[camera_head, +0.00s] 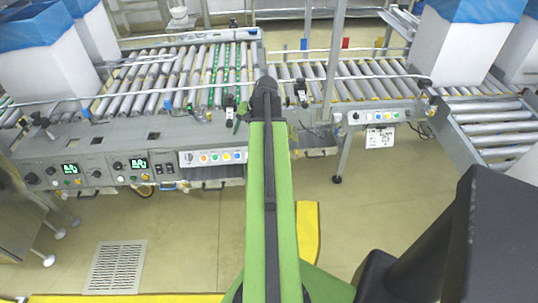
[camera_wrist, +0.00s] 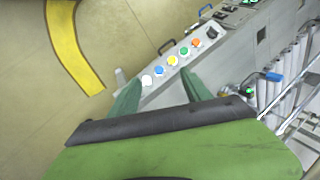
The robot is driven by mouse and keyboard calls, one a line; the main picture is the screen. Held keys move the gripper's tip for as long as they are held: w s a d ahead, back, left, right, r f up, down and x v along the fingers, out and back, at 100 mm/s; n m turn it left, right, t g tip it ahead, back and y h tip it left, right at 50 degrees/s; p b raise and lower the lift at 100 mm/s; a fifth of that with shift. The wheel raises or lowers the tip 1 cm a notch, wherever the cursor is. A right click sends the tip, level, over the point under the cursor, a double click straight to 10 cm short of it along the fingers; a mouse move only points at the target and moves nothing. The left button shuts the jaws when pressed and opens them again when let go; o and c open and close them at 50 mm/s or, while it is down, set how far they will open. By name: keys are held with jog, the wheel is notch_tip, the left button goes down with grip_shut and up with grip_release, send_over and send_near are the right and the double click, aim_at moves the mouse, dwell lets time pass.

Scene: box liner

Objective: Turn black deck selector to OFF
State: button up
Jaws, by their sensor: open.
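A grey button panel (camera_head: 240,157) is on the front of the conveyor in the head view, left of my arm. A small black selector (camera_head: 186,158) sits at its left end, beside orange, green, yellow, blue and white buttons. In the wrist view the same row runs diagonally, with the black selector (camera_wrist: 212,33) at the upper right end. Its pointer setting is too small to read. My gripper (camera_wrist: 161,77) is open and empty, its two green fingers apart below the yellow and blue buttons. The selector is beyond the right finger, up and right. The fingers are not clearly visible in the head view.
Other black knobs (camera_head: 31,178) and green displays (camera_head: 70,169) sit farther left. A second button panel (camera_head: 378,116) is to the right. Roller conveyors (camera_head: 190,75) carry white boxes with blue liners (camera_head: 38,65). Open floor with a yellow stripe (camera_wrist: 68,45) lies in front.

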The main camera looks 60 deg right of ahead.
jog(key=s+d+f+m+t+h+b, duration=0.1)
jog(key=s+d+m, duration=0.3)
jog(key=s+d, duration=0.65)
jog(key=b+x, duration=1.5)
jog(key=x, duration=0.2)
jog(key=shift+w+f, duration=0.15)
jog(key=shift+f, duration=0.05)
jog(key=shift+w+r, duration=0.1)
grip_shut()
